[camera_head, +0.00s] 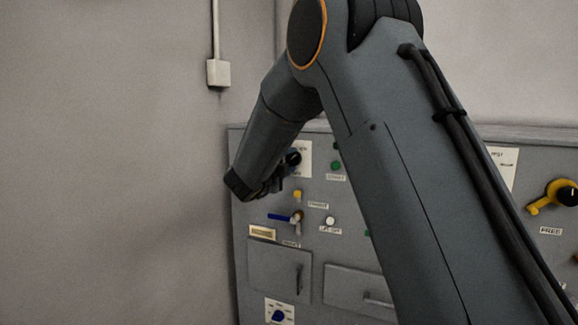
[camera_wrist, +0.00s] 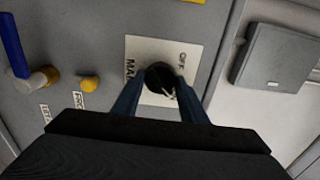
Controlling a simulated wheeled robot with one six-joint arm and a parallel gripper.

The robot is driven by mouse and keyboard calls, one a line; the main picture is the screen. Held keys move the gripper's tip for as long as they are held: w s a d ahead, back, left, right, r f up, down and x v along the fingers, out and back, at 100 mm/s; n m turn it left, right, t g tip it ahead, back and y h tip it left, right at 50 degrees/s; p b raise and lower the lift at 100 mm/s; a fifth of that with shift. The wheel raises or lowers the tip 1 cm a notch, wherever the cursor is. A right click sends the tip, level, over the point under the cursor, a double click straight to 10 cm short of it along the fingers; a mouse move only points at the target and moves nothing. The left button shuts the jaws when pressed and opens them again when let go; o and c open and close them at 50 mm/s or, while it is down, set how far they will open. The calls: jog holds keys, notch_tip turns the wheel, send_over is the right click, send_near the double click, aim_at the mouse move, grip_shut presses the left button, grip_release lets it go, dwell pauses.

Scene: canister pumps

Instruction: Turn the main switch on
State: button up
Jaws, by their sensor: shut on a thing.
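The main switch (camera_wrist: 160,78) is a round black knob on a white label plate (camera_wrist: 143,50) with partly readable text, "MA…" and "OFF". In the wrist view my gripper (camera_wrist: 162,92) has its two fingers on either side of the knob and is shut on it. The knob's pointer angle is hard to make out. In the head view the black switch (camera_head: 293,158) shows at the upper left of the grey panel, beside my gripper (camera_head: 277,182), and my arm hides part of its plate.
The grey panel (camera_head: 245,215) carries a green button (camera_head: 336,165), a blue-handled lever (camera_head: 280,217), a yellow knob (camera_head: 298,195) and a yellow-handled rotary switch (camera_head: 553,196). A door with a handle (camera_head: 299,279) is below. A grey wall box (camera_wrist: 278,58) stands right of the switch in the wrist view.

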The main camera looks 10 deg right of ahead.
dwell(0.4)
jog(key=o, duration=1.1)
jog(key=shift+d, duration=0.1)
jog(key=shift+c, duration=0.2)
jog(key=v, duration=0.8)
jog(key=shift+b, duration=0.3)
